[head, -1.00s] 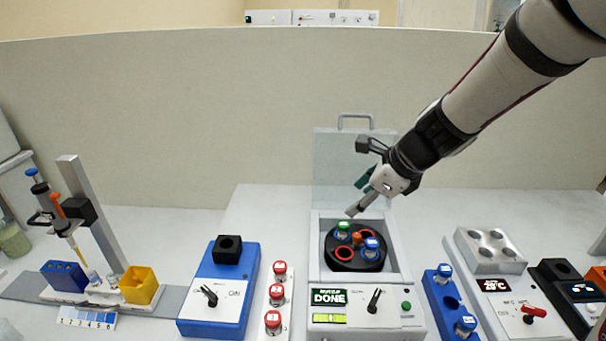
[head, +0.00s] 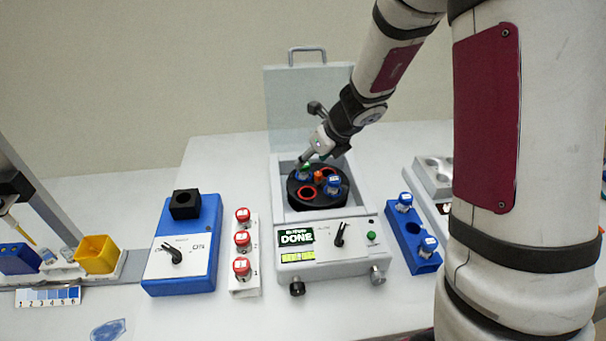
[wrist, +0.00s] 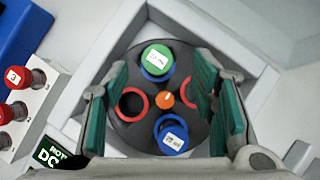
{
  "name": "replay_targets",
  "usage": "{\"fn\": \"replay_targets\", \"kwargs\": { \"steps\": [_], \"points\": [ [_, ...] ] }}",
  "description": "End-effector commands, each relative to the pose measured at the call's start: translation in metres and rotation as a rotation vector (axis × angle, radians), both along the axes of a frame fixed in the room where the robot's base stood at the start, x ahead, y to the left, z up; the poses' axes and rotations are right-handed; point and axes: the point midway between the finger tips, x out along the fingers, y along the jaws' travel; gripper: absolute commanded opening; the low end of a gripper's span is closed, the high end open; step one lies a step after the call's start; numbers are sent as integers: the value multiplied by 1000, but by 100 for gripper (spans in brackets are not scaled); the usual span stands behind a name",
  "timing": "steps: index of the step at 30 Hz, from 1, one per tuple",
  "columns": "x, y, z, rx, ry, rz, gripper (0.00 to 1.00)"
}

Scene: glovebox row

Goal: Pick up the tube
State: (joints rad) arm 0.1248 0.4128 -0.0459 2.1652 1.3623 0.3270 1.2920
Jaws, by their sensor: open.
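A centrifuge (head: 290,262) stands with its lid raised and its display reading DONE. Its black rotor (head: 318,204) holds a green-capped tube (wrist: 158,57) and a blue-capped tube (wrist: 172,137) on opposite sides of an orange hub (wrist: 165,100). Two red-ringed slots (wrist: 131,104) look empty. My gripper (head: 302,162) is low over the rotor, at the green-capped tube. In the head view the gripper partly hides this tube.
The raised clear lid (head: 300,110) stands behind the rotor, and the chamber walls surround it. A white rack (head: 244,285) with red-capped tubes is to the left, beside a blue device (head: 205,255). A blue rack (head: 412,240) with blue-capped tubes is to the right.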

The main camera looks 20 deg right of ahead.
Motion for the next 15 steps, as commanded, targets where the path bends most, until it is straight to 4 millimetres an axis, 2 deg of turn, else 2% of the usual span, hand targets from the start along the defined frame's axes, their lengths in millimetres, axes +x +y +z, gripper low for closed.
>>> {"fn": "replay_targets", "kwargs": {
  "steps": [9, 15],
  "points": [
    [19, 12, -36, 1, 1, 2, 52],
    [25, 14, -44, 0, 0, 1, 52]
  ]
}}
